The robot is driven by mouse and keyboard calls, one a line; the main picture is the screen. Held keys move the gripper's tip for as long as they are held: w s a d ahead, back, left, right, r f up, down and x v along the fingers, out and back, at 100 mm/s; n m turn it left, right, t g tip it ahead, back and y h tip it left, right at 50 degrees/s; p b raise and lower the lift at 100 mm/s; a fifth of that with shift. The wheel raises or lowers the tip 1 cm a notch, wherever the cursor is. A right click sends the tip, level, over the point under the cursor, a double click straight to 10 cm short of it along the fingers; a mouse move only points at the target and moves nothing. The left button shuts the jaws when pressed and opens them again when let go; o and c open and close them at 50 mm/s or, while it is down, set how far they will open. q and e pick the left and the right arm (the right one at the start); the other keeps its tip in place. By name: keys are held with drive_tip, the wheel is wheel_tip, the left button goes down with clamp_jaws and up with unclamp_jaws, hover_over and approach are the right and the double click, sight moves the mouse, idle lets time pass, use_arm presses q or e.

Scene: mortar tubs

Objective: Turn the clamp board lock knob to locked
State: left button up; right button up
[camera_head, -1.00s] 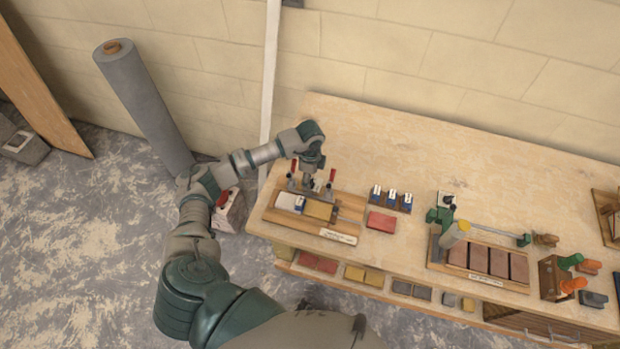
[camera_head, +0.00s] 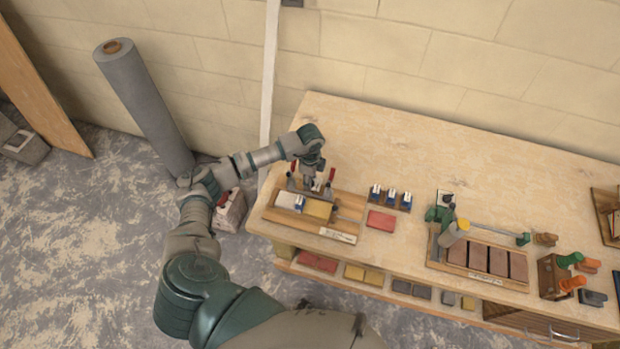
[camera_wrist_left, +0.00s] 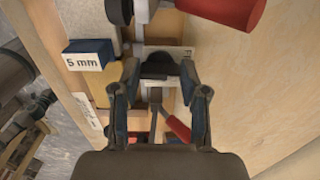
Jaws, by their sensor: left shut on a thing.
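The clamp board (camera_head: 345,229) is a wooden board near the left end of the bench, with red-handled clamps at its back. My left gripper (camera_head: 309,185) is over the board's back edge, pointing down between the red handles. In the left wrist view, my left gripper (camera_wrist_left: 159,76) has its fingertips on either side of a dark rounded knob (camera_wrist_left: 157,66) on a light plate, and is shut on it. The knob's lower part and any lock marking under it are hard to read. The gripper hides the knob in the head view. My right gripper is not in view.
A blue block marked 5 mm (camera_wrist_left: 89,56) sits beside the gripper. Red clamp handles (camera_wrist_left: 228,10) are close to the fingers. A red brick (camera_head: 381,221) and several blue-and-white blocks (camera_head: 392,198) stand right of the board. The back of the bench (camera_head: 420,150) is clear.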

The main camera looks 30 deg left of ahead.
use_arm(q)
drive_tip(key=m, duration=0.4)
drive_tip(key=shift+b, duration=0.4)
drive_tip(key=m+b, duration=0.1)
drive_tip(key=m, duration=0.3)
drive_tip(key=shift+w, duration=0.1)
drive_tip(key=m+b, duration=0.1)
drive_tip(key=m, duration=0.4)
drive_tip(key=shift+b, duration=0.3)
drive_tip(key=shift+r+m+b, duration=0.1)
drive_tip(key=shift+m+b, duration=0.65)
drive_tip(key=shift+m, duration=1.55)
drive_tip(key=o, duration=1.1)
drive_tip(key=shift+o, duration=0.2)
